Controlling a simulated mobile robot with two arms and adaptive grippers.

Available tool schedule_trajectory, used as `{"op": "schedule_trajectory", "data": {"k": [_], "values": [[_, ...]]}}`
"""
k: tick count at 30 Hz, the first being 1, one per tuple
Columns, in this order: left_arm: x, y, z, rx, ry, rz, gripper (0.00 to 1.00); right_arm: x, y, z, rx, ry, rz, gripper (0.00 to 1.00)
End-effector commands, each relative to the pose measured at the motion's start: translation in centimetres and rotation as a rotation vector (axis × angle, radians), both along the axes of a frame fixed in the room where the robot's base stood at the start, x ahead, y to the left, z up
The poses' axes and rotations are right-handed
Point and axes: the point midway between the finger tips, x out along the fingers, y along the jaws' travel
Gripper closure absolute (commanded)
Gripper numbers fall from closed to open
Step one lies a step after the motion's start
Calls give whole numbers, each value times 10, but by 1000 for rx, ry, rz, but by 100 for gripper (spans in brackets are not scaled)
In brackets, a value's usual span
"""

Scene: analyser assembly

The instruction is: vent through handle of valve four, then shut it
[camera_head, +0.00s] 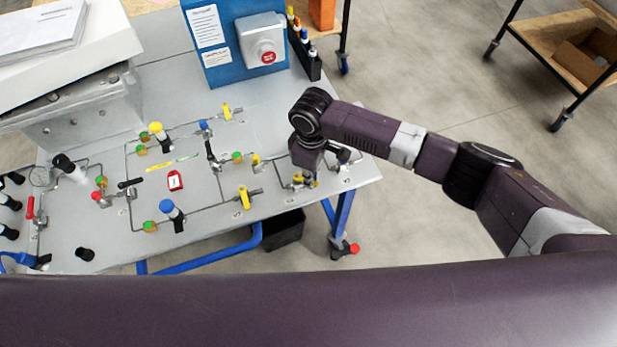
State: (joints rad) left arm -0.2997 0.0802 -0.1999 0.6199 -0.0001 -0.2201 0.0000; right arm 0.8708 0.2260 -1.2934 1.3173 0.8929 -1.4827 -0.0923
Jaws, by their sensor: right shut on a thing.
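The grey panel table (190,175) carries thin tubing and several valves. My right gripper (313,171) reaches down at the panel's right end and is shut on a small valve handle (308,181), which shows yellow and blue and is mostly hidden by the gripper. The valve number labels are too small to read, so I cannot tell which is valve four. My left gripper is not in view.
A blue board with a red emergency button (267,57) stands at the back. A black pen holder (305,55) is beside it. A black bin (283,229) is under the table. A wooden cart (560,45) stands far right; open floor lies between.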

Motion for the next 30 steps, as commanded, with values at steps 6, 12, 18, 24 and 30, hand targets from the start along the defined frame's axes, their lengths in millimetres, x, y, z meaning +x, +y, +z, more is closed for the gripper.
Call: {"op": "schedule_trajectory", "data": {"k": [6, 12, 18, 24, 30], "values": [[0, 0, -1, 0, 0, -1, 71, 9, -3, 0, 0, -3, 205, 100], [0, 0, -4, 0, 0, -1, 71, 17, -4, 0, 1, -3, 392, 100], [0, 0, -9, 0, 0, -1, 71, 24, -3, 0, 2, -5, 555, 100], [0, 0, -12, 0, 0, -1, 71, 28, -3, 1, 1, -4, 676, 100], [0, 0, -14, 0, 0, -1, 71, 31, -2, 1, 1, -4, 750, 100]]}}
